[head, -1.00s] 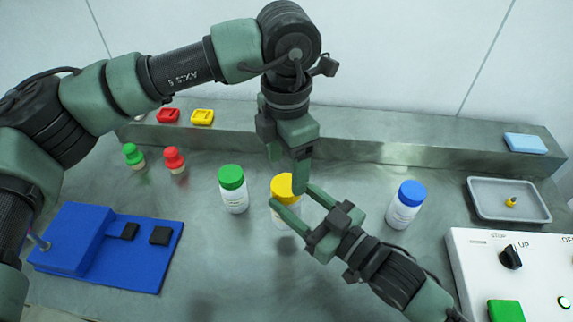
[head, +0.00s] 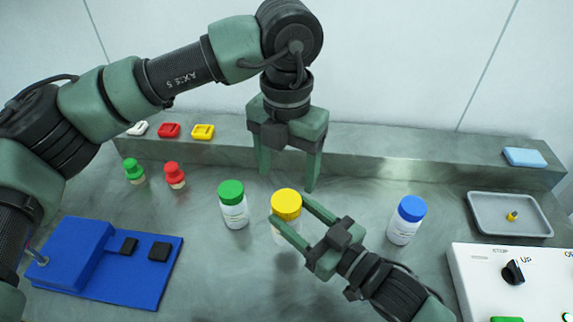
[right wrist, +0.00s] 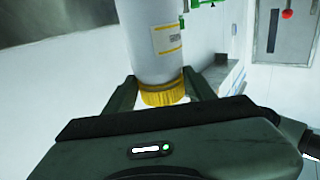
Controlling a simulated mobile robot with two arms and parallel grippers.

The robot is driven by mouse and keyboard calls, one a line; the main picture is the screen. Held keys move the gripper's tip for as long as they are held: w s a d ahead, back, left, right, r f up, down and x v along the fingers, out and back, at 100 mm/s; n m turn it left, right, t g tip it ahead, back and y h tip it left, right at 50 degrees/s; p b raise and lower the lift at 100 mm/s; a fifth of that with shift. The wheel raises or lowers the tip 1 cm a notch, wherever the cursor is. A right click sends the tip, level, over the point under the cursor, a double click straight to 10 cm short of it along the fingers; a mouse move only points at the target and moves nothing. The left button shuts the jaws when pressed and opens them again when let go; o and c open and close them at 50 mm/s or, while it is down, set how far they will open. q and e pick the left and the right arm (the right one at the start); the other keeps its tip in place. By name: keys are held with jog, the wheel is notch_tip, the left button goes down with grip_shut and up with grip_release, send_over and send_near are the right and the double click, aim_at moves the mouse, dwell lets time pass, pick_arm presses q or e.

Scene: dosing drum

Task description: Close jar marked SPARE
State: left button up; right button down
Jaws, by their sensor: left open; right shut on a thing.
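A white jar with a yellow lid (head: 286,203) stands upright on the bench in the head view. Its label has yellow stripes in the right wrist view (right wrist: 168,42), but I cannot read its marking. The yellow lid (right wrist: 163,94) sits on the jar's mouth; how tight it is I cannot tell. My right gripper (head: 291,207) is shut on this jar, a finger on either side. My left gripper (head: 287,180) is open and empty, pointing down above and behind the lid, apart from it. The right gripper's fingers also show in the right wrist view.
A green-lidded jar (head: 233,206) stands left, a blue-lidded jar (head: 407,220) right. Red (head: 174,175) and green (head: 133,171) stoppered pieces stand far left. A blue fixture (head: 120,285), a grey tray (head: 477,212) and a control panel (head: 470,285) flank the bench. A ledge (head: 400,160) runs behind.

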aim_at(286, 200)
pick_arm(q)
notch_tip(286, 200, down, 8)
jog(key=shift+r, duration=0.2)
jog(key=c, duration=1.5)
jog(key=m, duration=0.6)
jog(key=shift+m, duration=0.3)
jog(key=o, duration=1.6)
